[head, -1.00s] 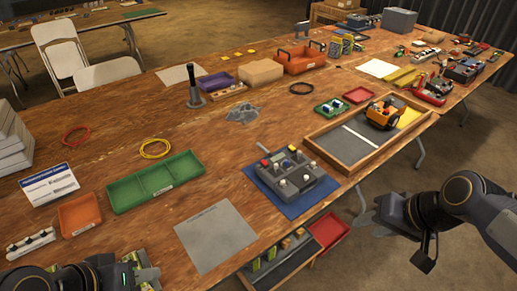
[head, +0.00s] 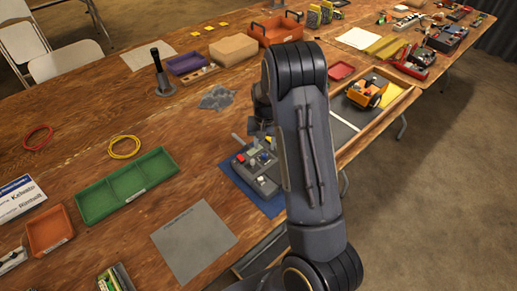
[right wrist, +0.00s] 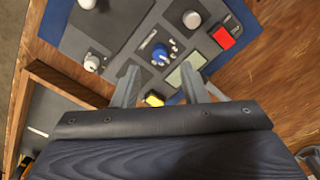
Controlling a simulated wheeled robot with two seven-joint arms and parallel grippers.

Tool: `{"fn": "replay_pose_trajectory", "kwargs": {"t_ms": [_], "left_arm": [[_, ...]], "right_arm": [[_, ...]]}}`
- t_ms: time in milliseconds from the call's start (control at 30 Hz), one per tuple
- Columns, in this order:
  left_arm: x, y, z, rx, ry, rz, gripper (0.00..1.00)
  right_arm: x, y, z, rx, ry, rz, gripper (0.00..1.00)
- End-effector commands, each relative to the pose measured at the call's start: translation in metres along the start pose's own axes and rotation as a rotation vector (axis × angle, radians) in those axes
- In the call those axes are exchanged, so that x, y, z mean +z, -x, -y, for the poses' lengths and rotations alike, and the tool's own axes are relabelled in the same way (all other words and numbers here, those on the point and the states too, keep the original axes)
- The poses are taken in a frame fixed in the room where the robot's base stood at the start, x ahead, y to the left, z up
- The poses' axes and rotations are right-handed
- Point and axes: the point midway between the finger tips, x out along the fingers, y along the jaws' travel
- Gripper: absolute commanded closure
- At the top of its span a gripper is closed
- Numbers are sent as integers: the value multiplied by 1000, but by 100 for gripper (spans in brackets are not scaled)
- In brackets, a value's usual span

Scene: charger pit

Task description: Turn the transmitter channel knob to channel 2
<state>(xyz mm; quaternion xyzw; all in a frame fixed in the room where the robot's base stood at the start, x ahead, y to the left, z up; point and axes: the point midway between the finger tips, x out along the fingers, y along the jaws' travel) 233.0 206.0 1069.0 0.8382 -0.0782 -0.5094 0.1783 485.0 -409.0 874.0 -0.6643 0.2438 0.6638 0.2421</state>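The grey transmitter (head: 262,182) lies on a blue mat (head: 235,178) near the table's front edge. In the right wrist view it has a small blue knob (right wrist: 160,53) with white marks around it, apparently the channel knob. A red button (right wrist: 223,38), a pale panel (right wrist: 186,77) and a yellow button (right wrist: 154,99) are near it. My right gripper (right wrist: 159,70) is open over the transmitter, its fingers on either side of the knob's line in that view; no contact shows. In the head view my right arm hides part of the transmitter and most of that gripper. My left gripper is out of view.
Pale stick controls (right wrist: 192,19) (right wrist: 92,62) rise from the transmitter. The wooden-rimmed pit tray (head: 372,125) with an orange vehicle (head: 366,92) stands to the right. A green tray (head: 127,188) and a grey sheet (head: 195,243) lie to the left.

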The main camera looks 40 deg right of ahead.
Motion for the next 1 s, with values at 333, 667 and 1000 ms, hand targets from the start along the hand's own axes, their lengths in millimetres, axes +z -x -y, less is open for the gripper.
{"fn": "replay_pose_trajectory", "kwargs": {"t_ms": [333, 667, 1000], "left_arm": [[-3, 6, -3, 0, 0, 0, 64], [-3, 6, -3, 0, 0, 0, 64], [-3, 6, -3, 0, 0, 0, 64]], "right_arm": [[1, -44, 0, -1, 0, 1, 61], [0, -47, 1, -2, 1, 0, 63], [0, -47, 1, -2, 1, 0, 100]]}}
